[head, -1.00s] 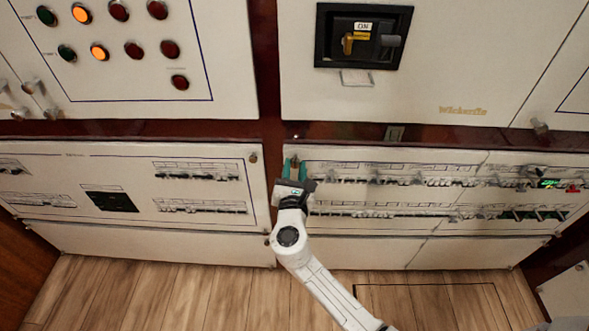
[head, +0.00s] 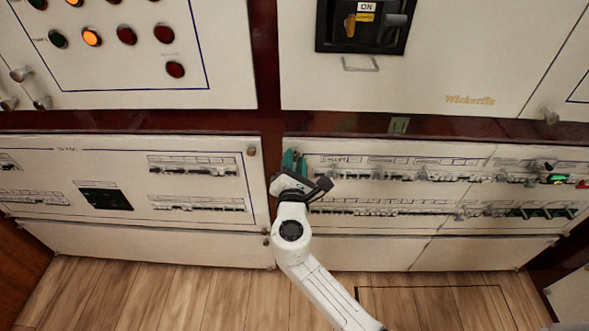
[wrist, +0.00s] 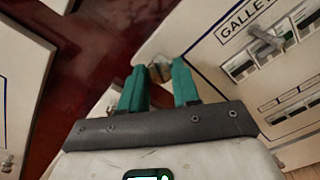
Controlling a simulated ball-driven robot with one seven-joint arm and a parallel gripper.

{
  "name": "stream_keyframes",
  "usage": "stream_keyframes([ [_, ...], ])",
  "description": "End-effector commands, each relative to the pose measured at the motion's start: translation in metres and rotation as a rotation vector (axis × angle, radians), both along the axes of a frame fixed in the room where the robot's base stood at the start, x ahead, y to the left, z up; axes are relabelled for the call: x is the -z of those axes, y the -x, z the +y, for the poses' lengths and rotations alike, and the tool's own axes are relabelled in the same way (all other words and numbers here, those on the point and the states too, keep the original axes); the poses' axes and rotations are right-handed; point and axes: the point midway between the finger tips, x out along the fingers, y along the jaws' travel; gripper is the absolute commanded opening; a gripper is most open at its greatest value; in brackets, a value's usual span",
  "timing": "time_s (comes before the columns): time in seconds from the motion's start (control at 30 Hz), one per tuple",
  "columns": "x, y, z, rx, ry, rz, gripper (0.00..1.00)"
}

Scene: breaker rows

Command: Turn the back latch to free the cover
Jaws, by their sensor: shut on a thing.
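The back latch (wrist: 160,69) is a small brownish-metal knob at the corner of the white breaker cover (wrist: 215,52). In the wrist view my gripper (wrist: 160,85) has its two green fingers on either side of the latch, shut on it. In the head view my gripper (head: 294,162) is at the upper left corner of the right-hand breaker cover (head: 400,238). The fingers and gripper body hide the latch there.
A lower left panel (head: 60,170) stands beside it across a dark red frame (head: 268,130). Above is a cabinet with a black switch recess (head: 385,35). Rows of breakers (head: 400,175) lie right of my gripper. Wooden floor (head: 180,295) is clear below.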

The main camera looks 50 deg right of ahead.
Motion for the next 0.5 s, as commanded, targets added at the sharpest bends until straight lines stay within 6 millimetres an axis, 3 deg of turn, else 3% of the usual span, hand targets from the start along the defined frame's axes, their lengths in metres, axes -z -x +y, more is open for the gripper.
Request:
stream_keyframes([
  [0.5, 0.0049, 0.0, 0.0, -0.001, -0.303, -0.39, 0.01],
])
